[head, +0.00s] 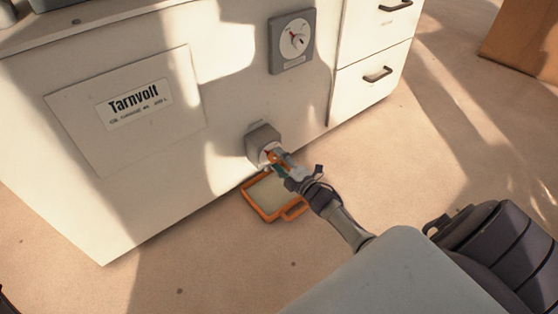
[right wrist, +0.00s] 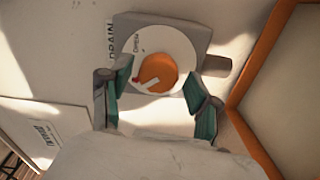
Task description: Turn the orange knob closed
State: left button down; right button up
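The orange knob (right wrist: 160,72) sits on a round white dial (right wrist: 185,52) on a grey housing (head: 262,138) low on the white cabinet's front. In the head view my right gripper (head: 283,168) partly covers the knob. My left gripper is not in view.
An orange-rimmed tray (head: 257,208) lies on the floor below the housing, close under my right gripper. The cabinet (head: 200,140) carries a "Tarnvolt" plate (head: 133,103), a gauge (head: 292,40) and drawers (head: 375,75). The floor at right is mostly clear.

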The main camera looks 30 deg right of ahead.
jog(key=shift+s, duration=0.15)
jog(key=s, duration=1.1)
jog(key=shift+s+d, duration=0.35)
jog(key=shift+d, duration=0.1)
